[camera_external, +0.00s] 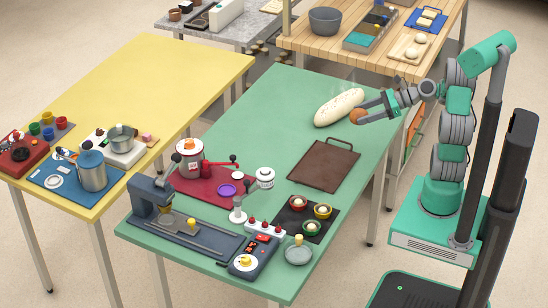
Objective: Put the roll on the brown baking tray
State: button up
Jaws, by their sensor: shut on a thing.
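The roll (355,117) is small, round and orange-brown. My gripper (363,111) reaches in from the right and is shut on it, at the right end of the pale loaf. The gap between roll and table is too small to judge. The brown baking tray (324,166) is a flat dark brown board with a handle at its far right edge. It lies on the green table, below the roll in the picture, and its surface is bare.
A long pale loaf (336,106) lies left of my gripper, close to the roll. Small bowls on a black mat (290,215) and a red mat (213,184) with a grinder lie nearer. The green table (265,120) is clear left of the tray.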

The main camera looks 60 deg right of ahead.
jog(key=s+a+f+n+g+y, duration=0.25)
jog(key=s+a+f, duration=0.2)
jog(key=a, duration=0.45)
jog(key=b, duration=0.2)
send_over(328, 165)
jog(key=shift+n+y, duration=0.25)
jog(key=shift+n, duration=0.1)
notch_tip(328, 165, down, 10)
jog(key=shift+f, duration=0.1)
jog(key=shift+d+f, duration=0.1)
jog(key=shift+f, duration=1.25)
jog(key=shift+f, duration=0.15)
jog(key=o, duration=1.3)
jog(key=shift+o, duration=0.2)
